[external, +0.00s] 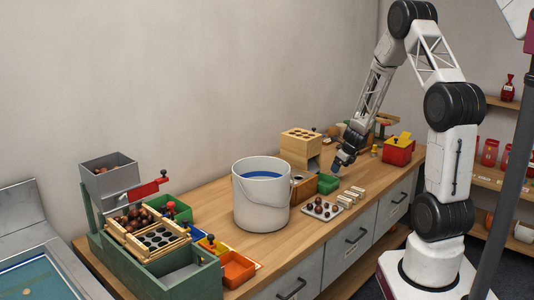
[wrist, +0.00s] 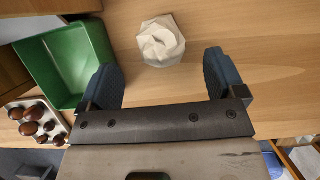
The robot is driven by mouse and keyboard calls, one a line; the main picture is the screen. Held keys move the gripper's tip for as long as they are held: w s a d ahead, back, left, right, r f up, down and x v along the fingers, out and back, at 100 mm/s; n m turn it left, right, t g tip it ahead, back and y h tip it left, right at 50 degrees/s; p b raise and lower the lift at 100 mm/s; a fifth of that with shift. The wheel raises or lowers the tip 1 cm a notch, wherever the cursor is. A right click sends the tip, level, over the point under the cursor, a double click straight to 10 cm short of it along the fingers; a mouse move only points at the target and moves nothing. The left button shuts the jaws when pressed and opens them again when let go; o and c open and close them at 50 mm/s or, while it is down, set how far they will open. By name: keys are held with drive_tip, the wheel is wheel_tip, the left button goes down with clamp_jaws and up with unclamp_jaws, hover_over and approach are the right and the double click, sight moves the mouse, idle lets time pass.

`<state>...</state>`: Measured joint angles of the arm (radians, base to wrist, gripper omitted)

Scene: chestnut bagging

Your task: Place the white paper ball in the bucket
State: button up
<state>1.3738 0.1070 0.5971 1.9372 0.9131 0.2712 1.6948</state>
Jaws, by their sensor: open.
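The white paper ball (wrist: 160,42) lies on the wooden table in the wrist view, ahead of my gripper and roughly centred between its fingers. I cannot make it out in the external view. My gripper (wrist: 164,80) is open and empty, with its two blue fingers apart and the ball just beyond their tips. In the external view my gripper (external: 340,165) is low over the right part of the table, near the green box. The white bucket (external: 262,205) stands upright at the middle of the table, with blue showing inside.
A green box (wrist: 88,62) is close to the left finger. A tray of chestnuts (external: 322,208) lies to the right of the bucket. A wooden block stand (external: 300,148) and a red box (external: 398,152) stand nearby. A green sorting rig (external: 150,265) fills the left end.

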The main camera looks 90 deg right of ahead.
drive_tip(key=shift+f, duration=0.1)
drive_tip(key=shift+d+x, duration=0.2)
drive_tip(key=shift+x, duration=2.3)
drive_tip(key=shift+c, duration=0.3)
drive_tip(key=c, duration=1)
drive_tip(key=shift+r, duration=0.2)
drive_tip(key=shift+r, duration=4.85)
